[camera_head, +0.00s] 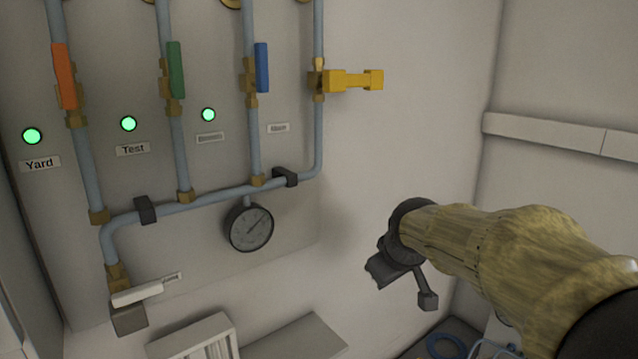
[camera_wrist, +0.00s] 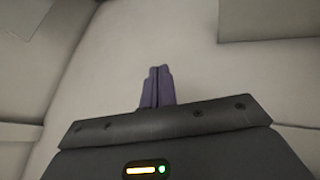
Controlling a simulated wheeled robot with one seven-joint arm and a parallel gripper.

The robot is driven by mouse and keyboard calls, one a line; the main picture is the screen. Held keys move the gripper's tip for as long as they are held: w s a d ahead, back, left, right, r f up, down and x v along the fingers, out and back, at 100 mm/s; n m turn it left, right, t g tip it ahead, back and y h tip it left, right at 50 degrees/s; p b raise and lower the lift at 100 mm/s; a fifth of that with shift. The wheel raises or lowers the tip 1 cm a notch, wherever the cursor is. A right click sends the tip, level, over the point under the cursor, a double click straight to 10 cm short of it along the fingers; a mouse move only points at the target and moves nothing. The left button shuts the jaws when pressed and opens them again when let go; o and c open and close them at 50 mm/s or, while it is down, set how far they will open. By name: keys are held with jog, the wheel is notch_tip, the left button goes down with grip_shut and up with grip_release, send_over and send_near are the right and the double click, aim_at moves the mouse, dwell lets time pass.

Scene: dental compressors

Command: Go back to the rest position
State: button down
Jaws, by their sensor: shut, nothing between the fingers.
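My gripper (camera_wrist: 156,88) is shut and empty in the wrist view, its two purple fingers together in front of pale wall surfaces. In the head view my arm reaches in from the right edge. The gripper end hangs in the air to the right of the pipe panel, apart from the valves; its fingertips are not clear there. On the panel, the orange handle (camera_head: 64,76), green handle (camera_head: 176,69) and blue handle (camera_head: 262,67) lie along their pipes. The yellow handle (camera_head: 353,80) points out to the right, across its pipe.
A round gauge (camera_head: 249,228) hangs below the lower pipe. A white-handled valve (camera_head: 137,293) is at lower left. Three green lamps glow, one of them by the Yard label (camera_head: 40,163). A white slatted unit (camera_head: 195,341) and blue hose (camera_head: 446,345) are low down. Bare wall lies between panel and arm.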

jog(key=s+f+m+g+b, duration=0.2)
jog(key=s+f, duration=0.6)
jog(key=f, duration=0.5)
jog(key=s+d+f+m+g+b, duration=0.1)
jog(key=s+f+m+g+b, duration=0.1)
jog(key=s+f, duration=0.7)
notch_tip(320, 180, down, 4)
jog(key=shift+s+d+r+m+g+b, duration=0.15)
jog(key=shift+s+d+m+g+b, duration=0.25)
jog(key=shift+m, duration=0.6)
jog(key=shift+w+a, duration=0.1)
jog(key=shift+w, duration=0.15)
